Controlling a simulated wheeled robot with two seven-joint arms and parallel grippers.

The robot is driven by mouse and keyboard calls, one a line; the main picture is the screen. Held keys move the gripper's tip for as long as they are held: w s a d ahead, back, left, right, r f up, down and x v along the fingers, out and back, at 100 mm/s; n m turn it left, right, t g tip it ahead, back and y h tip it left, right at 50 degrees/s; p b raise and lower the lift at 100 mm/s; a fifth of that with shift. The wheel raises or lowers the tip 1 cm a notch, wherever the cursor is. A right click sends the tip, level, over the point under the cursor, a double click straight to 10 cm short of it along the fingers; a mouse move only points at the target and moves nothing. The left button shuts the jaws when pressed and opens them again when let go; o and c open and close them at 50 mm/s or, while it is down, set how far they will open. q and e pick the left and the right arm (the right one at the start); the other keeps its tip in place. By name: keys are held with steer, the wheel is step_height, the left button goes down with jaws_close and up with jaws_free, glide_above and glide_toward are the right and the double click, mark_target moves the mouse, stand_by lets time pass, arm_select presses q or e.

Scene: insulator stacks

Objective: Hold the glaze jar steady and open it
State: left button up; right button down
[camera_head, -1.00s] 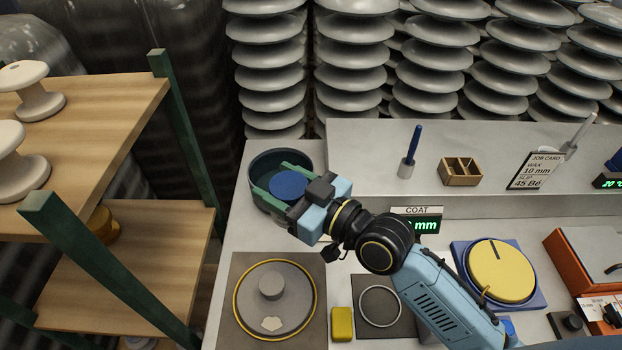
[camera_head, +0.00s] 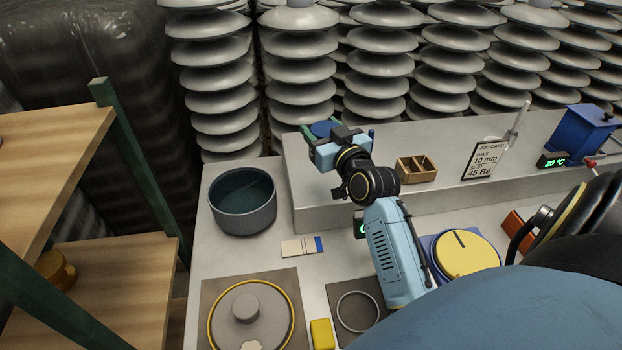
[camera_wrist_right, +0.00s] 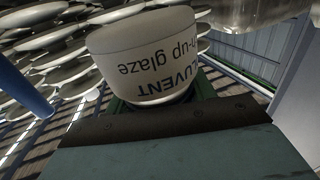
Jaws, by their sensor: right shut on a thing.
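The glaze jar shows in the right wrist view as a pale jar (camera_wrist_right: 150,62) with dark upside-down lettering that includes "glaze". In the head view its round blue top (camera_head: 322,129) shows between the green fingers. My right gripper (camera_head: 318,130) is shut on the jar, over the raised back ledge; in the wrist view the fingers are mostly hidden behind the palm. I cannot tell whether the jar touches the ledge. My left gripper is not in view.
A dark round tub (camera_head: 243,222) stands at the left of the bench. A banded grey disc (camera_head: 218,318), a yellow block (camera_head: 321,333) and a yellow dial (camera_head: 464,256) lie in front. A wooden box (camera_head: 416,169) and job card (camera_head: 484,160) stand on the ledge (camera_head: 440,200).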

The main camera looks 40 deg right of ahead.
step_height(320, 180, down, 9)
steer(key=shift+f+b, duration=0.1)
steer(key=shift+b, duration=1.05)
steer(key=shift+f, duration=0.15)
steer(key=shift+c, duration=2.4)
jaws_free()
steer(key=shift+f, duration=0.1)
steer(key=shift+r, duration=0.25)
steer(key=v, duration=1.2)
